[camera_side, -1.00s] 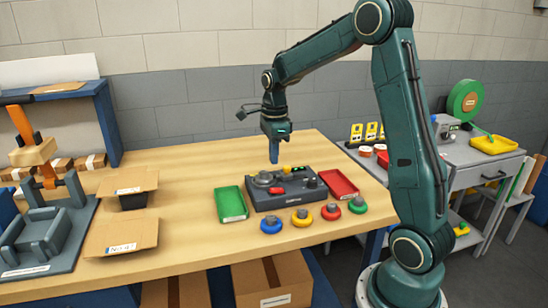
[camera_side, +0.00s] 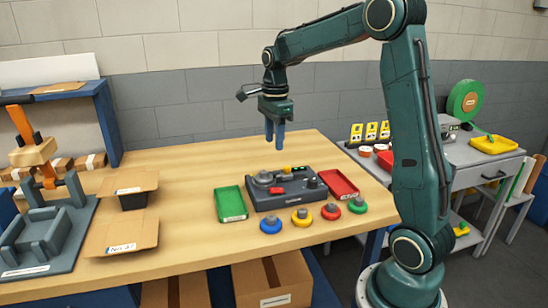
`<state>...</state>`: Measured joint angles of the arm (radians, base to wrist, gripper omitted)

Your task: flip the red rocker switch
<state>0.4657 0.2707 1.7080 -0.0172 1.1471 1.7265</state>
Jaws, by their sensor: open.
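The dark grey control box (camera_side: 297,201) stands on the wooden table between a green tray and a red tray. The red rocker switch (camera_side: 277,190) is a small red piece on top of the box, left of its middle. A yellow piece and dark round knobs are also on the box. Which way the switch is tilted is too small to tell. My gripper (camera_side: 275,146) is in the air above and behind the box, pointing down. Its two blue fingers are apart with nothing between them.
The green tray (camera_side: 231,204) is left of the box and the red tray (camera_side: 338,183) is right of it. Several coloured round buttons stand in front, including a blue one (camera_side: 270,225). Cardboard pieces (camera_side: 121,233) lie to the left. The air around my gripper is free.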

